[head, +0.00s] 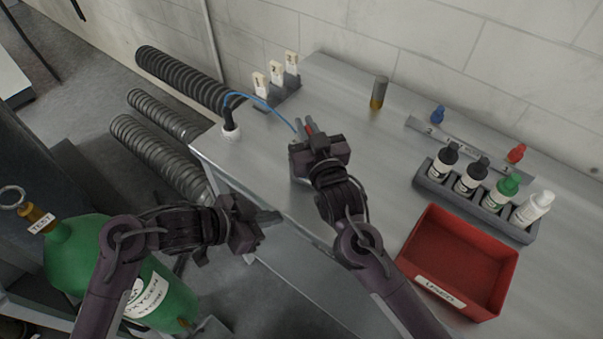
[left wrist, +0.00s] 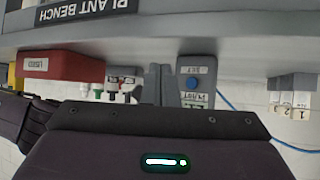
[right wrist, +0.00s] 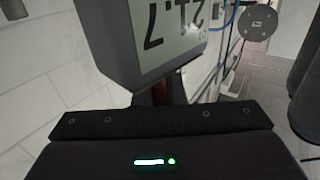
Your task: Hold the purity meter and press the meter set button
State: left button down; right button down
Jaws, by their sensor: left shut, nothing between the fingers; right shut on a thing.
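The purity meter is a grey box with a lit display (right wrist: 178,38), whose digits show upside down in the right wrist view. My right gripper (head: 309,128) is shut on it above the bench; in the head view the gripper hides most of the meter. In the left wrist view the meter's other face (left wrist: 197,68) carries a blue set button (left wrist: 192,84) with labels around it. My left gripper (head: 274,216) is shut and empty, off the bench's front edge. Its fingertips (left wrist: 161,80) appear beside the meter in the left wrist view, left of the button; contact is not visible.
A blue cable (head: 262,99) runs from a white-and-black holder (head: 230,125) toward the meter. A red bin (head: 459,262) and a bottle rack (head: 437,182) stand on the right of the bench. A green oxygen cylinder (head: 80,250) is at lower left.

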pick_arm(q)
jog(key=shift+w, duration=0.1)
jog(key=shift+w+d, duration=0.65)
jog(key=shift+w, duration=0.65)
jog(key=shift+w+d, duration=0.6)
jog(key=shift+w, duration=0.7)
jog(key=shift+w+d, duration=0.65)
jog(key=shift+w, duration=0.65)
jog(key=shift+w, duration=0.1)
jog(key=shift+w+d, duration=0.2)
jog(key=shift+w, duration=0.1)
jog(key=shift+w+d, duration=0.2)
jog(key=shift+w, duration=0.25)
jog(key=shift+s+a, duration=0.4)
jog(key=shift+s, duration=0.45)
